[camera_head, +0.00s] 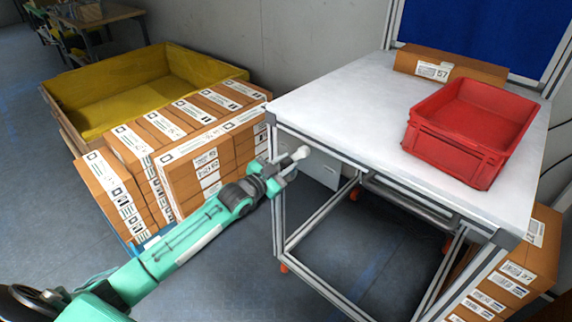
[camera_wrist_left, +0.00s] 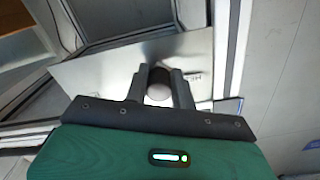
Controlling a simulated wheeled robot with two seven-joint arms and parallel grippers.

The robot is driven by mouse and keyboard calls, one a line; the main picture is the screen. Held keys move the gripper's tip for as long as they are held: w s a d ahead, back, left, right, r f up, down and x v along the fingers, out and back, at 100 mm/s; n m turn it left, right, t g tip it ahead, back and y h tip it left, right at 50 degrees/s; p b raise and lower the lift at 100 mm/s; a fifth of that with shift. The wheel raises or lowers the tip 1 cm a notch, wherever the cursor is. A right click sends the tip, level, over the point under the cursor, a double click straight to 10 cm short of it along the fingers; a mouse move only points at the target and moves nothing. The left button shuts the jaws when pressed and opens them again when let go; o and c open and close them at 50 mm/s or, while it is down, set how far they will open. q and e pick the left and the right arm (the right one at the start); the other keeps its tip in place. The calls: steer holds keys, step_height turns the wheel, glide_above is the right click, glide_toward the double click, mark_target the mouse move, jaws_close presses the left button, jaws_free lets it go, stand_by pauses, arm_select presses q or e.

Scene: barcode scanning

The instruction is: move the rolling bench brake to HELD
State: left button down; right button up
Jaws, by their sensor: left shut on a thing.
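The rolling bench (camera_head: 345,95) has a white top on an aluminium frame with orange castor parts below. My left gripper (camera_head: 284,170) is at the bench's left front corner post, just below the top. Its two fingers (camera_wrist_left: 160,92) are shut on the brake lever's pale round knob (camera_wrist_left: 158,91), which also shows at the fingertips in the head view (camera_head: 301,153). Behind the knob is a silver plate (camera_wrist_left: 108,76) with dark lettering beside the right finger, partly hidden; I can make out "HE". The lever's shaft is mostly hidden. My right gripper is out of view.
A red crate (camera_head: 450,150) and a brown carton (camera_head: 436,70) are on the bench top. Stacked cartons (camera_head: 205,165) and a yellow-lined bin (camera_head: 100,95) stand left of the arm. More cartons (camera_head: 505,285) are at the lower right. The floor in front is clear.

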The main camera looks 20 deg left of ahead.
arm_select(q)
steer(key=shift+w+a+r, duration=0.1)
steer(key=shift+r, duration=0.35)
steer(key=c, duration=1.2)
jaws_free()
steer(key=shift+f, duration=0.2)
steer(key=shift+s+a+f, duration=0.1)
steer(key=shift+s+f, duration=0.05)
steer(key=shift+s, duration=0.35)
steer(key=v, duration=1.3)
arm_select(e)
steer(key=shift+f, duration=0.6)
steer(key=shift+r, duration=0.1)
